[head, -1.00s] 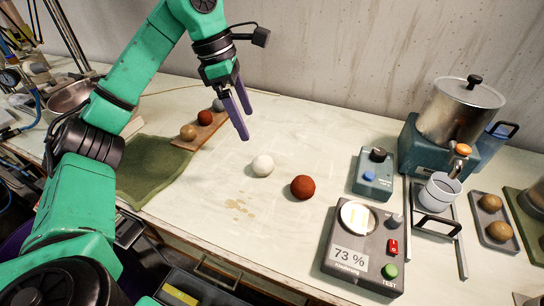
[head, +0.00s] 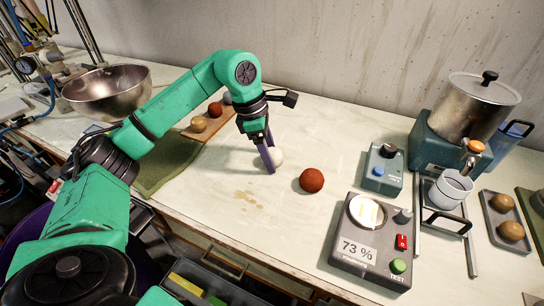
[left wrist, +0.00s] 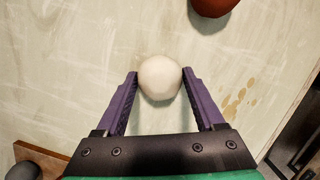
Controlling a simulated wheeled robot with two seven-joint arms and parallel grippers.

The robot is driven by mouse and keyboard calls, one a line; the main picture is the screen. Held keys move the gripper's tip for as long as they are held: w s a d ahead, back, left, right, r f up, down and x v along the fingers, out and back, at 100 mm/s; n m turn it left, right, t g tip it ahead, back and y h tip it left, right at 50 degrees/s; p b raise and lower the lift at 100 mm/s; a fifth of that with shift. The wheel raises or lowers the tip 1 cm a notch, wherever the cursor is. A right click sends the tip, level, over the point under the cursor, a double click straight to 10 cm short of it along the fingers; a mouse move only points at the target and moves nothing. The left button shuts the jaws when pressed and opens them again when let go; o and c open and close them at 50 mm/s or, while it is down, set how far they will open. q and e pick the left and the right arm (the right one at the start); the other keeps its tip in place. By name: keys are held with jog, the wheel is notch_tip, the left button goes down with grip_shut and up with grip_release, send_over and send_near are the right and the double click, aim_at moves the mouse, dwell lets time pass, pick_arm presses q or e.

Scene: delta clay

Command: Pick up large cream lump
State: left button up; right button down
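The large cream lump (head: 278,156) is a smooth, pale ball on the worktop, partly hidden by my fingers in the head view. My left gripper (head: 266,164) points down at it with its purple fingers low beside it. In the left wrist view, the cream lump (left wrist: 160,82) lies between the tips of the open fingers (left wrist: 160,74). A narrow gap shows on each side of it, so the fingers do not appear to grip it. My right gripper is not in view.
A red-brown lump (head: 311,180) lies close to the right. Behind, a wooden board (head: 190,133) holds several smaller lumps. A scale (head: 345,265) reading 73 % and a blue-grey box (head: 383,183) stand further right. The worktop in front is clear, with brown stains.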

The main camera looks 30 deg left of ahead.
pick_arm(q)
jog(key=c, duration=0.7)
notch_tip(320, 180, up, 12)
jog(key=p, duration=0.1)
notch_tip(320, 180, up, 8)
jog(key=p, duration=0.4)
send_over(270, 150)
